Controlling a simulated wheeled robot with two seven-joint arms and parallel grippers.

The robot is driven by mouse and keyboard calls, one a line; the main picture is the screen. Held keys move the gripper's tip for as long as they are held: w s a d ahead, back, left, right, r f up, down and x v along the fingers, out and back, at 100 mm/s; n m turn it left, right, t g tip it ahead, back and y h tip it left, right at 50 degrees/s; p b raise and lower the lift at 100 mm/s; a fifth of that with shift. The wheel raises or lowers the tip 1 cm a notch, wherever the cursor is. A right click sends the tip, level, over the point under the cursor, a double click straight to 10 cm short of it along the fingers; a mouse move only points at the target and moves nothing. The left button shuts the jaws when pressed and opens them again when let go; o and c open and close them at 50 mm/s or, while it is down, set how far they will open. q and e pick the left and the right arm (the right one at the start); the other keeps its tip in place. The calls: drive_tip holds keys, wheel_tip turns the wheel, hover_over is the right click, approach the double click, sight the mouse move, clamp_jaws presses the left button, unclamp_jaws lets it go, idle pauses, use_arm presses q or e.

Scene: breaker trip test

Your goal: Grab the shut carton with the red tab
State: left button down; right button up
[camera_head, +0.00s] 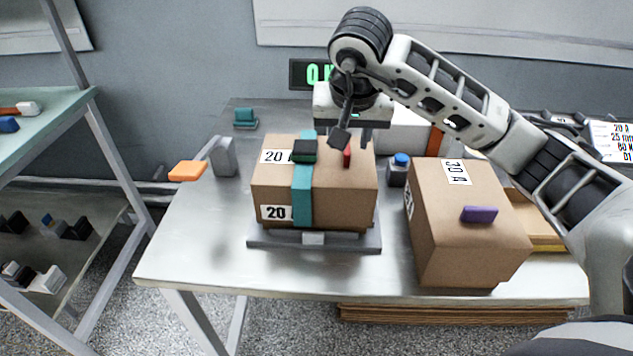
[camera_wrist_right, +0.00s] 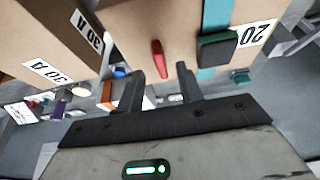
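The shut carton (camera_head: 340,200) is brown, labelled 20 A, with a teal strap and a black block on top. It sits on a grey platform (camera_head: 262,241) at the middle of the table. Its red tab (camera_head: 347,155) stands on the top; the right wrist view shows the tab (camera_wrist_right: 157,59) just beyond my fingertips, roughly between them. My right gripper (camera_head: 353,138) is above the carton, at its back right. In the wrist view my right gripper (camera_wrist_right: 160,72) is open, with nothing between its fingers. My left gripper is out of view.
A 30 A carton (camera_head: 465,240) with a purple tab (camera_head: 479,214) stands to the right. Between the cartons is a dark box with a blue button (camera_head: 402,159). The table's front left is clear.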

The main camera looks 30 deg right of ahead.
drive_tip(key=shift+x, duration=1.5)
clamp_jaws()
drive_tip(key=shift+r, duration=0.15)
